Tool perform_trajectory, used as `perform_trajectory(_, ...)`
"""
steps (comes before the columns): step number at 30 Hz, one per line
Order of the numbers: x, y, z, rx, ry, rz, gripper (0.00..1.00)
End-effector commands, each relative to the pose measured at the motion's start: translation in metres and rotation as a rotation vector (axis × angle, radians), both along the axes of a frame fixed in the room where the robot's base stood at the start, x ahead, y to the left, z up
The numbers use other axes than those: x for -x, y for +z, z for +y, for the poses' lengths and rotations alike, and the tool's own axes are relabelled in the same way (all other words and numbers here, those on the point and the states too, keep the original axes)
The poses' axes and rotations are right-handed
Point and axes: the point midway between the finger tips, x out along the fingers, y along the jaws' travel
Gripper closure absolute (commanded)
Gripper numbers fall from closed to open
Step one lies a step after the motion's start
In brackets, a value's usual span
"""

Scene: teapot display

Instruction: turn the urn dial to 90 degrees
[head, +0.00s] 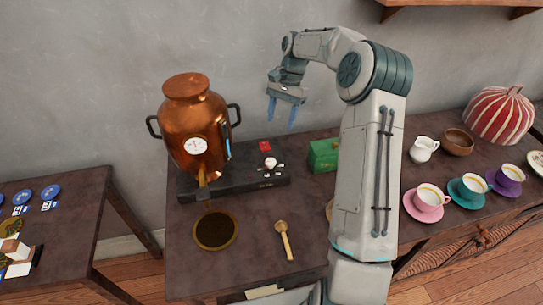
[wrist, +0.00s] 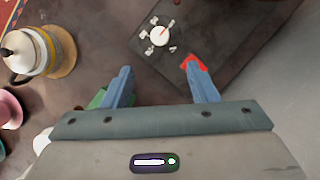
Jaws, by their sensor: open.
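The copper urn (head: 194,125) stands on a black base (head: 235,183) on the dark table. A white dial (head: 270,163) with small pale marks around it sits on the right part of that base. The dial also shows near the top of the wrist view (wrist: 159,36), with a reddish line at its upper right. My gripper (head: 282,116) is open and empty, raised above and behind the dial in the head view. In the wrist view its two blue fingers (wrist: 158,70) are apart, with the dial beyond their tips; nothing is between them.
A red patch (head: 265,146) lies on the base behind the dial. A green box (head: 323,155) stands right of the base. A wooden spoon (head: 283,240) and a round dark-centred disc (head: 215,230) lie in front. Cups and a striped cover (head: 500,115) stand farther right.

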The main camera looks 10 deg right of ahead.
Motion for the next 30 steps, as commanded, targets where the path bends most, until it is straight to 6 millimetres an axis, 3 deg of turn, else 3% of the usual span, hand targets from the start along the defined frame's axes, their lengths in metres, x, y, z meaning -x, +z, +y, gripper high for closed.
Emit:
perform_trajectory(5,0.007,-0.022,0.006,-0.002,0.001,0.005,0.47)
perform_trajectory(18,0.032,-0.103,0.03,-0.003,0.002,0.003,0.47)
perform_trajectory(24,0.036,-0.121,0.036,-0.002,0.002,0.001,0.47)
perform_trajectory(30,0.037,-0.125,0.037,-0.002,0.001,0.0,0.47)
